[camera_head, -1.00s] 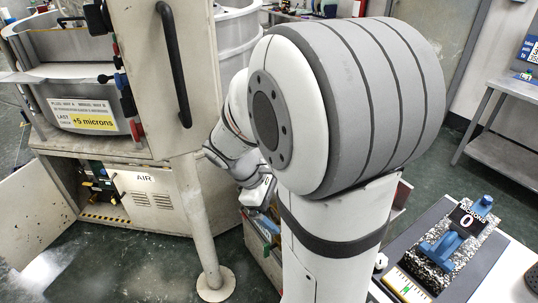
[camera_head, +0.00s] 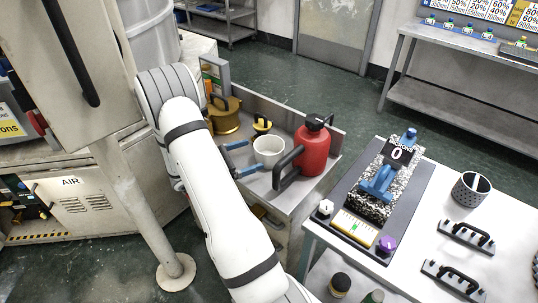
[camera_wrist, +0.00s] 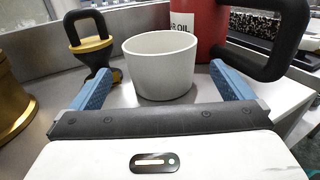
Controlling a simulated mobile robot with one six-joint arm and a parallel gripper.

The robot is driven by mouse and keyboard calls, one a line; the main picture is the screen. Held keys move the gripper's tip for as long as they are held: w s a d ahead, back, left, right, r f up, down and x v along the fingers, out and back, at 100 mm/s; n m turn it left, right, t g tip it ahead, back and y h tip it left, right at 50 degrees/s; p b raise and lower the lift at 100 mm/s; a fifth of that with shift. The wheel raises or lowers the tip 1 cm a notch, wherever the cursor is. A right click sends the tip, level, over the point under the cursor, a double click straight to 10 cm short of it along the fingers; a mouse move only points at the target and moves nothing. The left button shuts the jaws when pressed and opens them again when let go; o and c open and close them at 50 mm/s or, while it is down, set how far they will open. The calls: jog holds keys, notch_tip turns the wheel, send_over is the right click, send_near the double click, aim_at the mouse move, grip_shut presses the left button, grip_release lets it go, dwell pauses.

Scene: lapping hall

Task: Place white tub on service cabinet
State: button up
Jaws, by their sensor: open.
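The white tub (camera_head: 269,153) stands upright on the top of a grey metal cabinet (camera_head: 283,119). My gripper (camera_head: 254,156) is open, low over that top, with its blue fingers pointing at the tub. In the wrist view the tub (camera_wrist: 160,68) is ahead of my gripper (camera_wrist: 163,76), with one finger toward each side of it. I see gaps between the fingers and the tub, and no contact. Whether this cabinet is the service cabinet, I cannot tell for sure.
A red oil can (camera_head: 313,148) with a black handle stands close right of the tub. A yellow-and-black tool (camera_head: 262,125) and a brass pot (camera_head: 224,115) are behind and left. A white table (camera_head: 425,240) with a granite block and black-handled pieces is at right.

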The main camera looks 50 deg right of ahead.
aim_at(281, 144)
jog(key=shift+p+x, duration=0.55)
jog(key=shift+x, duration=3.4)
jog(key=shift+c, duration=0.6)
jog(key=c, duration=0.8)
